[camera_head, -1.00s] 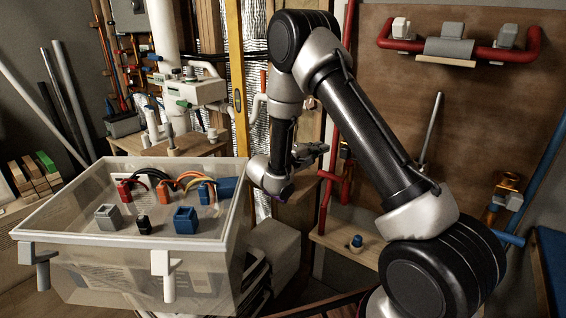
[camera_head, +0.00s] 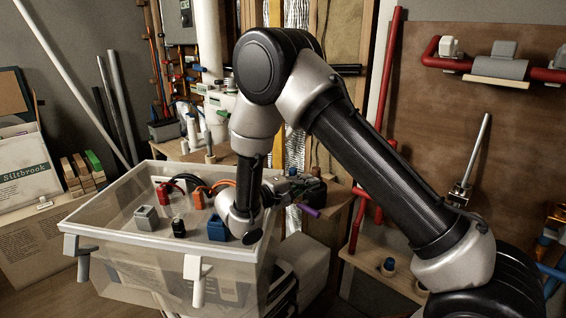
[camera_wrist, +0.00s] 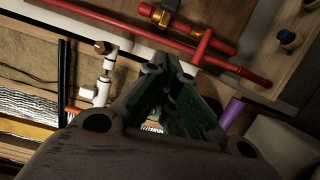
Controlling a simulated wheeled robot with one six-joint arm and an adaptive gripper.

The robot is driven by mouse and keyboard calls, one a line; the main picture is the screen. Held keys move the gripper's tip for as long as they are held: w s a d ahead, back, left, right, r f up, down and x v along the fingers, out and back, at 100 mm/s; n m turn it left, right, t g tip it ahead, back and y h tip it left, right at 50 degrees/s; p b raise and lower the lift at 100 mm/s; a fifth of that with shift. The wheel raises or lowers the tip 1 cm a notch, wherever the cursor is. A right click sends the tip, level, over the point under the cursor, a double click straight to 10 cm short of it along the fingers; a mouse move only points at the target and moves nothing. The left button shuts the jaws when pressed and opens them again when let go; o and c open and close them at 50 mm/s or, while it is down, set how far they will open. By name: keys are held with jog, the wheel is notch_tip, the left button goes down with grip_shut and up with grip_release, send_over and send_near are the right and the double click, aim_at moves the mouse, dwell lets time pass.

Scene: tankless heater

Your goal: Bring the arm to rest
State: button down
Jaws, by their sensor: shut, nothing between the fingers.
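My gripper (camera_head: 302,190) is in the middle of the head view, beyond the right side of the clear bin (camera_head: 130,262). My arm bends up and over from the lower right, with the wrist hanging down by the bin's right edge. In the wrist view my gripper (camera_wrist: 170,68) has its fingers together at the tips with nothing between them. A purple cylinder (camera_head: 308,210) shows just below the gripper; it also shows in the wrist view (camera_wrist: 233,110), beside the fingers. I cannot tell what it is attached to.
The bin holds grey, black and blue blocks and red and orange connectors, partly hidden by my wrist. Red pipes (camera_head: 388,100) run up the wall on the right. A small wooden shelf with a blue-topped peg (camera_head: 389,265) is below. A cardboard box (camera_head: 30,165) stands at far left.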

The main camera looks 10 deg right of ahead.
jog(key=s+d+f+n+g, duration=0.3)
jog(key=s+d+f+g, duration=0.1)
jog(key=s, duration=0.2)
jog(key=s+d+r+m+g+y, duration=0.1)
jog(key=s+d+r+g+y, duration=0.4)
jog(key=s, duration=0.3)
jog(key=s+d+r+m+t+y, duration=0.3)
jog(key=s+d+r+m+y, duration=0.1)
jog(key=s+r, duration=0.3)
jog(key=s+d+r+m+t+y, duration=0.3)
jog(key=s+d+r+y, duration=0.1)
jog(key=s+r+y, duration=0.3)
notch_tip(320, 180, up, 2)
jog(key=shift+s+d+r+m, duration=0.1)
jog(key=shift+s+d+m, duration=0.25)
jog(key=shift+s, duration=0.35)
